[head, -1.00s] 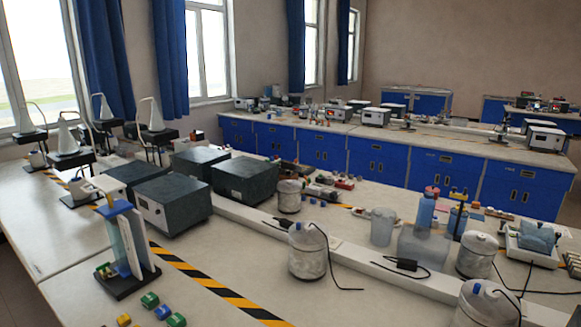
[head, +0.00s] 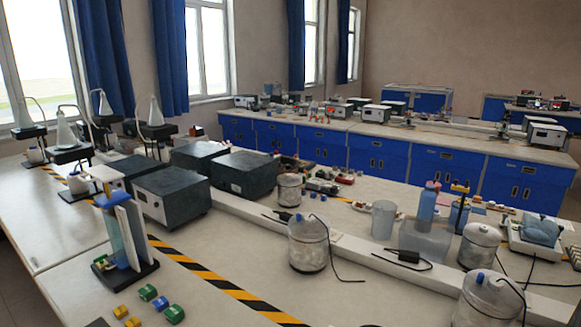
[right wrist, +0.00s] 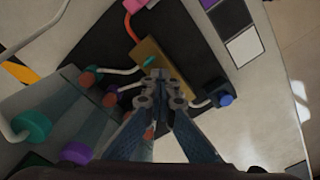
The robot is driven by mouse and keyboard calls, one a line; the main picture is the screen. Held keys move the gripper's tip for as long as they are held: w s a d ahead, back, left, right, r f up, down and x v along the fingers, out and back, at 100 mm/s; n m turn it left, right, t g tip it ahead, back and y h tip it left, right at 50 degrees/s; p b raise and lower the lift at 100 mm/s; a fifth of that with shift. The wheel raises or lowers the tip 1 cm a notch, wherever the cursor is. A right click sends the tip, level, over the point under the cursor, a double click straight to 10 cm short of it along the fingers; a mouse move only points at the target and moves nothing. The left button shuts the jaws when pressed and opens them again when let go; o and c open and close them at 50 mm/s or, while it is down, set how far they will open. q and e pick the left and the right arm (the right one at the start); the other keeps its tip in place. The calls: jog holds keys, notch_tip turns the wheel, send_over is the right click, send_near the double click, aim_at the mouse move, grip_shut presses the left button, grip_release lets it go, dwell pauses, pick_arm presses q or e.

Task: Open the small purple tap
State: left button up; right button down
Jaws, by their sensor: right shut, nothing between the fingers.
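In the right wrist view my right gripper (right wrist: 160,86) is shut and empty, its fingertips over or against a brown block (right wrist: 166,66) with a small teal mark. I cannot tell if they touch it. A small purple piece (right wrist: 112,88) shows to the left of the fingertips, on a pale curved tube and partly hidden. A larger purple cap (right wrist: 77,152) sits at the lower left, on a clear greenish tube. I cannot tell for sure which one is the small purple tap. My left gripper is not in view.
Near the fingers are a green cap (right wrist: 31,126), a blue knob (right wrist: 226,99) and a pink piece (right wrist: 134,5). In the head view, small coloured blocks (head: 147,292) and a blue stand (head: 118,238) are at the left. Glass jars (head: 308,245) crowd the right.

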jog(key=shift+w+f+n+b, duration=0.1)
jog(key=shift+f+n+b, duration=0.1)
jog(key=shift+n+b, duration=0.55)
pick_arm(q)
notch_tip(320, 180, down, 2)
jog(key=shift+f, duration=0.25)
pick_arm(e)
jog(key=shift+r, duration=0.25)
jog(key=n+b, duration=0.2)
jog(key=b, duration=0.1)
jog(key=n+b, duration=0.2)
jog(key=b, duration=0.1)
jog(key=shift+f, duration=0.3)
jog(key=shift+r+n+b, duration=0.1)
jog(key=shift+n+b, duration=0.15)
jog(key=shift+b, duration=0.15)
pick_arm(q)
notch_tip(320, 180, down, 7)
pick_arm(e)
jog(key=shift+r, duration=0.2)
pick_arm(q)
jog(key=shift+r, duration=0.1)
